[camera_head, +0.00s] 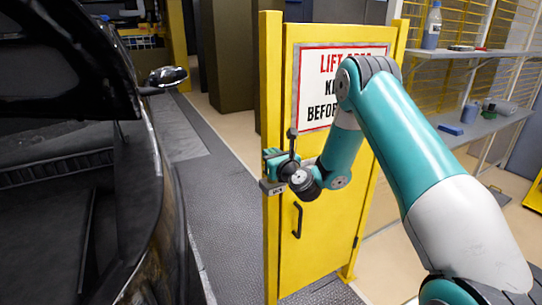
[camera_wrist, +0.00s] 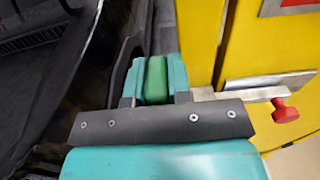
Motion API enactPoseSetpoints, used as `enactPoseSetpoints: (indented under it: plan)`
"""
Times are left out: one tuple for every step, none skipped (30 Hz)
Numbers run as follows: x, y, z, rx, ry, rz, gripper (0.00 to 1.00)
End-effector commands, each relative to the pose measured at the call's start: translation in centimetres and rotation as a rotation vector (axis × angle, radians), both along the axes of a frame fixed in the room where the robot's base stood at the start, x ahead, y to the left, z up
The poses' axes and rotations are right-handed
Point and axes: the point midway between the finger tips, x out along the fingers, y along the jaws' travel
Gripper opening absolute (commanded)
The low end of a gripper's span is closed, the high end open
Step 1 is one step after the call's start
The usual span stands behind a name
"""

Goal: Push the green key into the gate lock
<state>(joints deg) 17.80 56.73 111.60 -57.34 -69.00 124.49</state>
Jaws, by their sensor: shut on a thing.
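The green key (camera_wrist: 156,80) is held between the teal fingers of my gripper (camera_wrist: 154,70) in the wrist view; its far end is hard to make out. In the head view my gripper (camera_head: 276,160) is at the left post of the yellow gate (camera_head: 323,170), and the key cannot be made out there. A small grey block with a label (camera_head: 271,188), perhaps the gate lock, sits on that post just below my gripper. I cannot tell whether the key touches the lock.
A grey bar with a red knob (camera_wrist: 285,112) lies right of my gripper. A black car (camera_head: 80,170) with its side open stands on the left. The gate has a black handle (camera_head: 297,220) and a warning sign (camera_head: 318,95). Shelves (camera_head: 470,125) stand at the right.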

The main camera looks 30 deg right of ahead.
Motion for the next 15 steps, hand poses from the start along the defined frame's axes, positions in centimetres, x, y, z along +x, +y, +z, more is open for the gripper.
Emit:
enactPoseSetpoints:
  plan:
    - [0.0,0.0,-0.3,0.0,0.0,0.0,0.0]
    - [0.0,0.0,-0.3,0.0,0.0,0.0,0.0]
    - [0.0,0.0,-0.4,0.0,0.0,0.0,0.0]
    - [0.0,0.0,-0.5,0.0,0.0,0.0,0.0]
    - [0.0,0.0,-0.6,0.0,0.0,0.0,0.0]
    - [0.0,0.0,-0.7,0.0,0.0,0.0,0.0]
    - [0.0,0.0,-0.8,0.0,0.0,0.0,0.0]
    - [0.0,0.0,-0.8,0.0,0.0,0.0,0.0]
    - [0.0,0.0,-1.0,0.0,0.0,0.0,0.0]
    - [0.0,0.0,-1.0,0.0,0.0,0.0,0.0]
    - [0.0,0.0,-1.1,-0.001,0.0,0.0,0.0]
    - [0.0,0.0,-1.2,-0.001,0.0,0.0,0.0]
    - [0.0,0.0,-1.3,-0.001,0.0,-0.001,0.0]
    - [0.0,0.0,-1.4,-0.001,0.0,-0.001,0.0]
    - [0.0,0.0,-1.5,-0.001,0.0,-0.001,0.0]
